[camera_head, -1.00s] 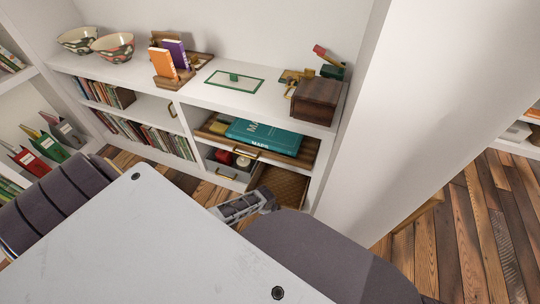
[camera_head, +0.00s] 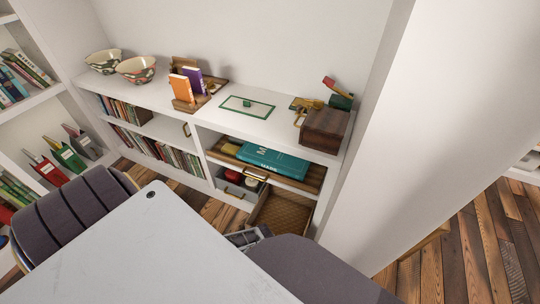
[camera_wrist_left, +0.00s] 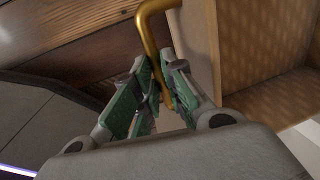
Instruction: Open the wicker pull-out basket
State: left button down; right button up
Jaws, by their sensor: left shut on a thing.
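The wicker pull-out basket (camera_head: 285,213) is in the lower right compartment of the low white shelf, partly drawn out, with its woven inside in sight. My left gripper (camera_head: 250,238) is at its front, partly hidden behind a grey chair back. In the left wrist view, the green-padded fingers of my left gripper (camera_wrist_left: 153,95) are shut on the basket's brass handle (camera_wrist_left: 148,28). The basket's woven inside (camera_wrist_left: 265,40) shows to the right of the fingers. My right gripper is not in view.
A white table (camera_head: 160,260) and grey chairs (camera_head: 305,275) stand close in front of the shelf. A white wall (camera_head: 390,150) bounds the right side. Plank floor is free beyond it.

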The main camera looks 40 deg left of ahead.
pick_arm(q)
jog(key=shift+s+d, duration=0.1)
jog(key=shift+s, duration=0.45)
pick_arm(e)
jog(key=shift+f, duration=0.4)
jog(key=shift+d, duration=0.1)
pick_arm(q)
jog(key=c, duration=1.5)
grip_release()
jog(key=shift+r, duration=0.15)
jog(key=shift+s+d+r, duration=0.1)
jog(key=shift+s+r, duration=0.25)
jog(key=shift+r, duration=1.55)
jog(key=shift+s+d+r, duration=0.1)
jog(key=shift+s+r, duration=0.25)
jog(key=shift+r, duration=1.55)
jog(key=shift+s+d+r, duration=0.1)
jog(key=shift+s+r, duration=0.25)
jog(key=shift+r, duration=1.55)
